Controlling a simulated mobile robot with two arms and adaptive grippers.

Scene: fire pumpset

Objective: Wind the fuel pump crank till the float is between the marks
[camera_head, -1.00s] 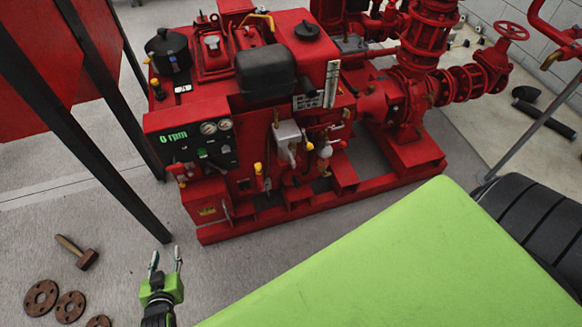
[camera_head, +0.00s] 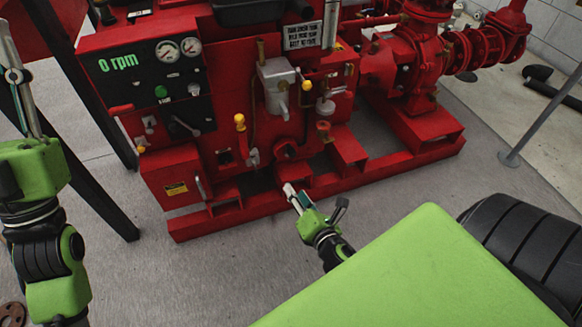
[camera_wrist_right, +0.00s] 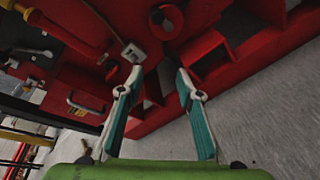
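The red pumpset (camera_head: 225,180) stands ahead, with a gauge panel reading 0 rpm. A grey box with a small lever (camera_head: 278,85) is on its front; I cannot tell for sure which part is the fuel pump crank. A clear upright gauge tube (camera_head: 330,24) stands beside the sign at the top; its float and marks are too small to read. My right gripper (camera_head: 312,198) is open and empty, low in front of the pumpset base; the wrist view shows its fingers apart (camera_wrist_right: 159,75). My left gripper (camera_head: 20,100) is at the left edge, partly cut off.
A dark post (camera_head: 85,130) stands at the left. A green surface (camera_head: 430,270) fills the lower right, beside black ribbed rolls (camera_head: 525,230). Grey floor (camera_head: 240,270) is clear in front of the base.

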